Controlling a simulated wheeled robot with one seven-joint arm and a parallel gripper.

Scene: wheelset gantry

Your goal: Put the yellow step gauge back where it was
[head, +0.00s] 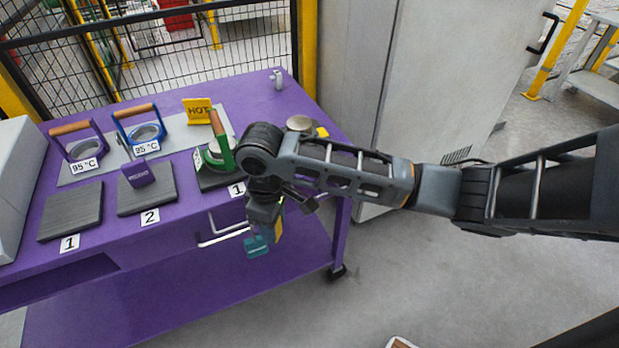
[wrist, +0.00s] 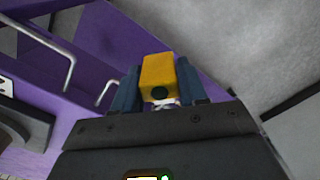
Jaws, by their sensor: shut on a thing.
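The yellow step gauge (wrist: 157,76) is a small yellow block with a dark round spot on its near end, seen in the wrist view. My gripper (wrist: 158,92) is shut on it, with a blue finger on each side. In the head view my gripper (head: 262,238) hangs in front of the purple table's right front edge, and a strip of the yellow gauge (head: 279,224) shows beside the fingers. The gauge's far end is hidden.
A round metal piece (head: 299,123) stands behind my arm. A grey cabinet (head: 440,80) is at right.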

